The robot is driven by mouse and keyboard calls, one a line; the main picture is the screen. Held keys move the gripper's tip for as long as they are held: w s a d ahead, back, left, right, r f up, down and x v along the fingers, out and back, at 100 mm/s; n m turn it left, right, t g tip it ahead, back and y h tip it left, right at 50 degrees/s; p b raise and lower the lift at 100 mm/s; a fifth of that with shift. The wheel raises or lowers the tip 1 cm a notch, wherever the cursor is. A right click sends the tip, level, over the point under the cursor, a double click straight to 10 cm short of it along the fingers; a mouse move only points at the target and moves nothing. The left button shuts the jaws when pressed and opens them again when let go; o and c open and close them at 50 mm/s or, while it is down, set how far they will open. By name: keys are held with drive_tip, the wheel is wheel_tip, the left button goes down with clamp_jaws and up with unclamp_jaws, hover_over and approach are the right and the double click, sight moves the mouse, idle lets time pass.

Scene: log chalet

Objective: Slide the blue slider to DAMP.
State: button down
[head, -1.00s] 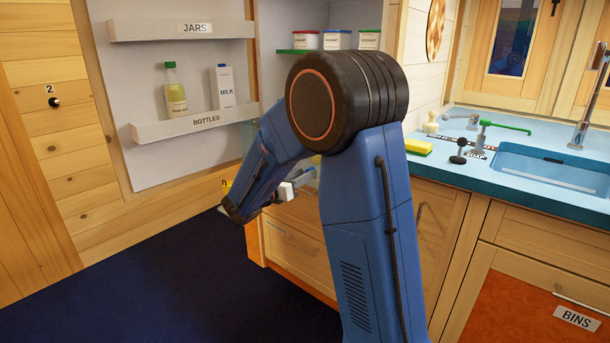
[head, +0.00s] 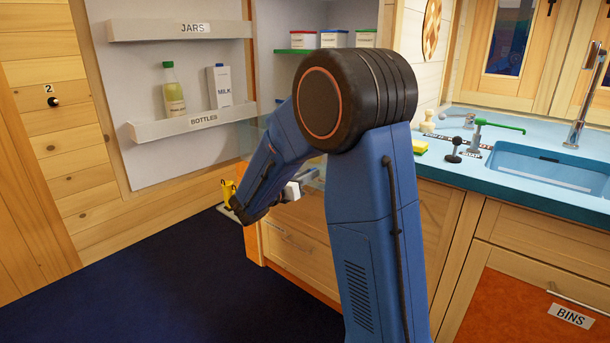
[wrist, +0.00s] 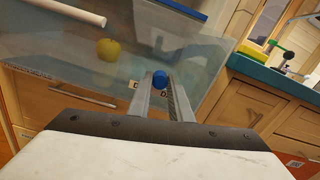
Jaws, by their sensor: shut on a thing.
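The blue slider (wrist: 160,80) shows as a round blue knob in the wrist view, between the tips of my gripper (wrist: 160,84). My gripper is shut on it. In the head view my own arm hides the slider and the fingertips.
A yellow apple-like thing (wrist: 108,49) shows behind a glassy panel in the wrist view. Drawers with a bar handle (head: 290,236) stand below, beside a blue counter with a sink (head: 550,165). A bottle (head: 173,90) and milk carton (head: 220,87) stand on a wall shelf. Dark floor is clear at left.

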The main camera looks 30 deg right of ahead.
drive_tip(key=shift+s+d, duration=0.25)
drive_tip(key=shift+s, duration=0.5)
drive_tip(key=shift+s+d, duration=0.3)
drive_tip(key=shift+s, duration=0.45)
drive_tip(key=shift+s+d, duration=0.25)
drive_tip(key=shift+s, duration=0.5)
drive_tip(key=c, duration=1.6)
unclamp_jaws()
drive_tip(key=shift+s, duration=0.1)
approach(318, 180)
drive_tip(key=s+a+r, duration=0.1)
drive_tip(key=s+a, duration=0.1)
drive_tip(key=a, duration=0.1)
drive_tip(key=s+a+r, duration=0.1)
drive_tip(key=s+a, duration=0.2)
drive_tip(key=s+a+r, duration=0.1)
drive_tip(key=s+a, duration=0.1)
drive_tip(key=a, duration=0.1)
drive_tip(key=shift+s+a+r, duration=0.1)
drive_tip(key=shift+s+a, duration=0.1)
drive_tip(key=shift+a, duration=0.05)
